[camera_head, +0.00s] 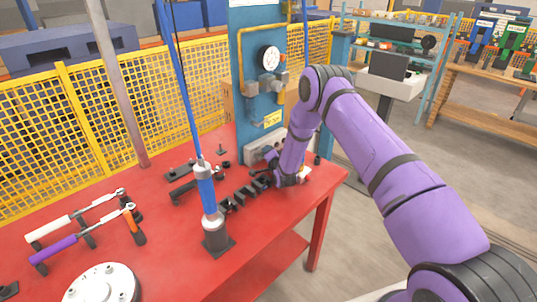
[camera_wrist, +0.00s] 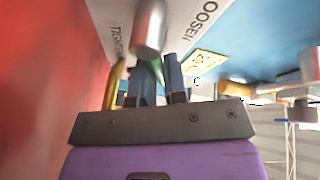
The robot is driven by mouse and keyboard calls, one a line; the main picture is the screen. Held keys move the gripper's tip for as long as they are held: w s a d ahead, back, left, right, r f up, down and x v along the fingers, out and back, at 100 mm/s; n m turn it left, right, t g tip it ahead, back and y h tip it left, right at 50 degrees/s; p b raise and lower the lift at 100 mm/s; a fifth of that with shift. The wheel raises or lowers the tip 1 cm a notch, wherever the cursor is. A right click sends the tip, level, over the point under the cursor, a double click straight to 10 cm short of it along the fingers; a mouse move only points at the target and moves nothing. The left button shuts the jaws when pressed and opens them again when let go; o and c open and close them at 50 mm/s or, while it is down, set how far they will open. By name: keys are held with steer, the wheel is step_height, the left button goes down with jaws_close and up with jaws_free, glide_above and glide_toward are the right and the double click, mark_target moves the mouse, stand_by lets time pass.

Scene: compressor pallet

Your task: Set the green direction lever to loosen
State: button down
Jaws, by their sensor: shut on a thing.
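In the wrist view, the dark fingers of my gripper (camera_wrist: 159,82) reach up under a pale label plate (camera_wrist: 180,12). The plate reads "LOOSEN" on the right and a partly blurred "TIGHTEN" on the left. A sliver of the green direction lever (camera_wrist: 156,69) shows between the fingers, which are shut on it. A metal cylinder (camera_wrist: 150,28) in front hides part of the lever and fingertips. In the head view, my gripper (camera_head: 268,165) is low beside the grey box (camera_head: 262,147) at the foot of the blue panel. The lever is hidden there.
The blue panel carries a round gauge (camera_head: 269,59) and a yellow pipe (camera_head: 240,62). On the red table (camera_head: 165,240) stand a blue-and-silver post (camera_head: 207,190), black holders (camera_head: 240,195) near my wrist, and two wrenches at left. Yellow fencing (camera_head: 100,105) runs behind.

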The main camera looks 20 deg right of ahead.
stand_by(0.3)
steer(key=c, duration=1.2)
jaws_free()
steer(key=shift+o, duration=0.2)
steer(key=shift+r, duration=0.1)
steer(key=shift+r, duration=0.2)
steer(key=r, duration=0.3)
steer(key=shift+s, duration=0.4)
steer(key=s+r, duration=0.1)
steer(key=s, duration=1.4)
steer(key=shift+s+r, duration=0.15)
steer(key=shift+r, duration=0.05)
steer(key=shift+a, duration=0.1)
